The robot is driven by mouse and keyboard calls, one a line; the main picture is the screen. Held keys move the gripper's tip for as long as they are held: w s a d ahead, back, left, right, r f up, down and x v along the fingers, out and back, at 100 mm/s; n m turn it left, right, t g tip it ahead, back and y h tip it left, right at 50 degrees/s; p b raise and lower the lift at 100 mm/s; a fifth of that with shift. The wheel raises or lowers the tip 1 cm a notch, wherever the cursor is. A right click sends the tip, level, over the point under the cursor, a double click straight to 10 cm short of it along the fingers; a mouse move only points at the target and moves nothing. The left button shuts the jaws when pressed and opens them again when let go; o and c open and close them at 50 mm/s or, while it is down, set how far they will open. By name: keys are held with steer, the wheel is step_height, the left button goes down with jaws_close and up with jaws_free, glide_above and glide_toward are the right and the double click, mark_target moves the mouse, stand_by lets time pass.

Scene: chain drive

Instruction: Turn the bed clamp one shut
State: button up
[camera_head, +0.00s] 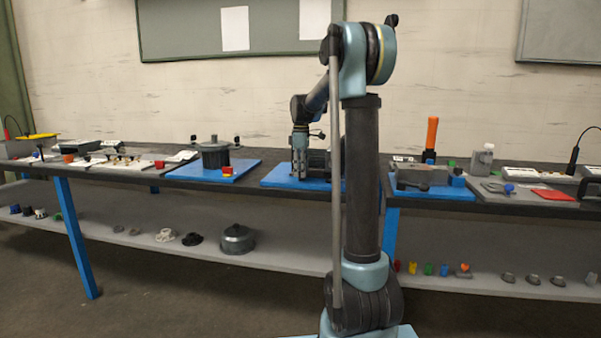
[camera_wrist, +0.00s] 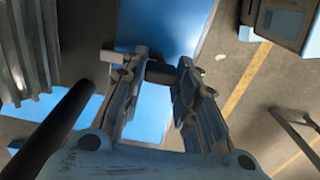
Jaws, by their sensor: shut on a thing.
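My gripper (camera_wrist: 160,66) is shut on a short dark handle (camera_wrist: 160,74) in the wrist view, with one finger on each side of it. The handle is likely that of bed clamp one; its body and turn angle cannot be made out. In the head view my gripper (camera_head: 300,165) points down at the grey machine on the middle blue mat (camera_head: 279,179). My arm hides part of that machine, and the clamp cannot be told apart there. The blue mat also shows in the wrist view (camera_wrist: 165,25), beyond the fingertips.
A ribbed grey part (camera_wrist: 27,45) and a dark bar (camera_wrist: 55,125) lie close on the left in the wrist view. In the head view, a dark drum (camera_head: 214,157) stands to the left and an orange handle (camera_head: 431,135) rises to the right. The floor in front is clear.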

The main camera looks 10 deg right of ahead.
steer(key=shift+d, duration=0.15)
steer(key=o, duration=1.1)
steer(key=shift+w, duration=0.1)
steer(key=shift+c, duration=0.2)
step_height(320, 180, up, 12)
steer(key=shift+f, duration=0.1)
